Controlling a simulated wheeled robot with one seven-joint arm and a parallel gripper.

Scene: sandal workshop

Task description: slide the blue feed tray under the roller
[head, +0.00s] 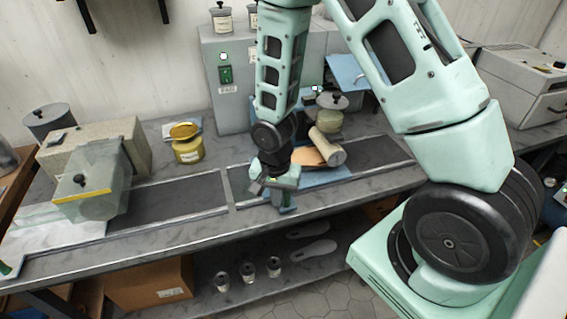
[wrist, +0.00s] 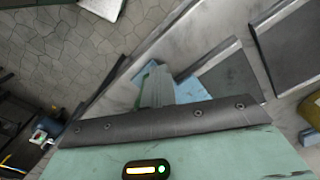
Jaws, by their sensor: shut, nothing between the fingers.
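The blue feed tray (head: 326,177) lies on the dark bench track, with a tan flat piece (head: 309,157) on it. The cream roller (head: 327,148) stands out over the tan piece, just behind my gripper. My gripper (head: 284,204) is shut and empty, pointing down at the front left end of the tray. I cannot tell whether it touches the tray.
A grey machine cabinet (head: 228,85) with a green switch stands behind. A blue plate (head: 350,72) sticks out higher at the right. A yellow tin (head: 187,148) and a clear-covered box (head: 90,183) are to the left. The left track (head: 180,197) is bare.

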